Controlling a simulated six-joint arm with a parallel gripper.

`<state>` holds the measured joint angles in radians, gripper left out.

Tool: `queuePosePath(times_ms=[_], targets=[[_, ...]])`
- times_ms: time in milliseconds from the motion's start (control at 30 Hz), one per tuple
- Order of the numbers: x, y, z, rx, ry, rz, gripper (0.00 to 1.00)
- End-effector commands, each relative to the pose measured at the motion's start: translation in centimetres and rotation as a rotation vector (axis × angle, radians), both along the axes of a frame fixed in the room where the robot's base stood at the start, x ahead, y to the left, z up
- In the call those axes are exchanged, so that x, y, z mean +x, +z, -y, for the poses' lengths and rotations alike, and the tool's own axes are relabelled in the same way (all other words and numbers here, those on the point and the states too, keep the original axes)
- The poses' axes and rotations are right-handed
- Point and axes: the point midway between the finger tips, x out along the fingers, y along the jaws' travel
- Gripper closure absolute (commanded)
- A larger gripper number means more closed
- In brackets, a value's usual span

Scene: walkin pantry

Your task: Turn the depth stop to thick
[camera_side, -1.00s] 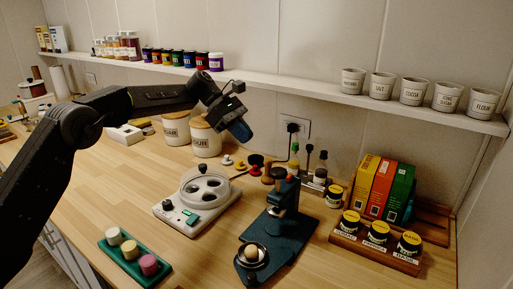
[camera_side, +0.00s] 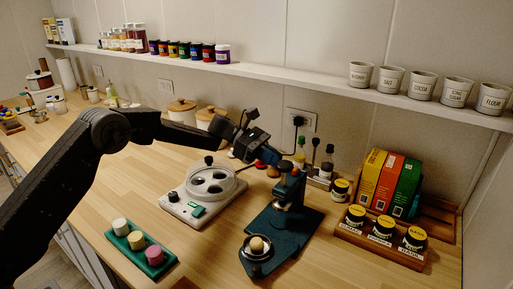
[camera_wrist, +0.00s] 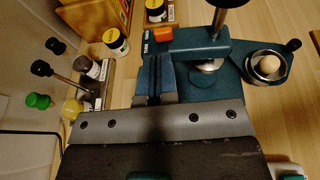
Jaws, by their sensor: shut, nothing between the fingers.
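The teal press (camera_side: 278,226) stands on the counter, its column upright. It also shows in the wrist view (camera_wrist: 205,88). An orange piece (camera_wrist: 163,34), which looks like the depth stop, sits at its upper end in the wrist view. A small white label (camera_wrist: 147,46) lies beside it, too small to read surely. The orange piece is not clear in the side view.
A white machine with a clear round lid (camera_side: 202,197) stands left of the press. Bottles (camera_side: 325,165) and a jar rack (camera_side: 380,247) stand to the right. A shelf (camera_side: 300,80) runs behind.

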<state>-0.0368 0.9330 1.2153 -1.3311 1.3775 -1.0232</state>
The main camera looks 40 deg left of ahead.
Motion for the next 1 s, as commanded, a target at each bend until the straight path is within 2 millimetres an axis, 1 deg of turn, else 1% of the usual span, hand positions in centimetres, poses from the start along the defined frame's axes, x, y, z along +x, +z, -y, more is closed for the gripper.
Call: queuePosePath(times_ms=[33,100,200,300,1000], targets=[[0.0,0.1,0.9,0.0,-0.004,0.002,1.0],[0.1,0.1,1.8,-0.001,-0.003,0.001,1.0],[0.2,0.1,2.8,0.0,-0.001,0.002,1.0],[0.2,0.1,3.2,0.0,0.0,0.001,1.0],[0.4,0.1,3.7,0.0,0.0,0.001,1.0]])
